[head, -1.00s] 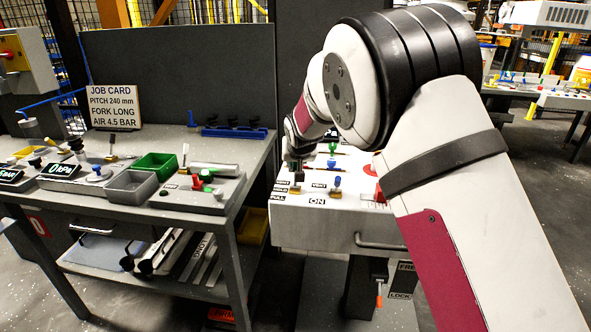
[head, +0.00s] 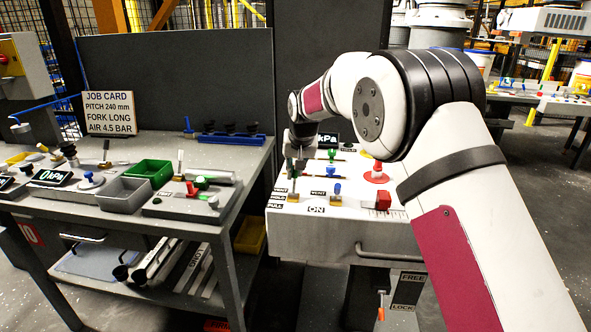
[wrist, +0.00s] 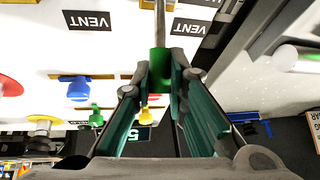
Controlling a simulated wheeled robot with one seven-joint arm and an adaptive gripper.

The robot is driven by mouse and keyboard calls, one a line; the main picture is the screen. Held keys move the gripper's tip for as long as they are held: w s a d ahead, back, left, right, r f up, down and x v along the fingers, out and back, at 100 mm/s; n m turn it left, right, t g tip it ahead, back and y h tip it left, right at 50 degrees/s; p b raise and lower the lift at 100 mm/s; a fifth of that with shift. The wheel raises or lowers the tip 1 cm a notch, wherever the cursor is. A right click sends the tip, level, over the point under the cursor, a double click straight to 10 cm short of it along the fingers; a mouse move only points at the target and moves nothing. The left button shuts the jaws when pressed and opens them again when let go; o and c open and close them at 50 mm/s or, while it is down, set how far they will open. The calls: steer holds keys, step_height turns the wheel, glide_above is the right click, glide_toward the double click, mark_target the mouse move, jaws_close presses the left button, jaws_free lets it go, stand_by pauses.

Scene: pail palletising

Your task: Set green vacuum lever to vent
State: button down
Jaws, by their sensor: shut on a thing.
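The green lever grip (wrist: 160,62) sits on a metal stem between the fingertips of my gripper (wrist: 160,78) in the wrist view. My gripper is shut on it. VENT labels, upside down in this view, lie on both sides of the stem. In the head view my gripper (head: 297,163) reaches down to the left edge of the white panel (head: 345,235), over a brass lever base. My fingers largely hide the lever there, and I cannot tell its exact position against the labels.
A blue lever (head: 337,188), another green knob (head: 332,155), a red mushroom button (head: 376,172) and a red block (head: 384,200) stand close by on the panel. A kPa display (head: 328,140) is behind. The grey table (head: 225,212) with bins is at left.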

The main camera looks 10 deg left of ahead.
steer(key=shift+f, duration=0.2)
steer(key=c, duration=1.6)
jaws_free()
steer(key=shift+o, duration=0.2)
steer(key=shift+r, duration=0.1)
steer(key=v, duration=1.2)
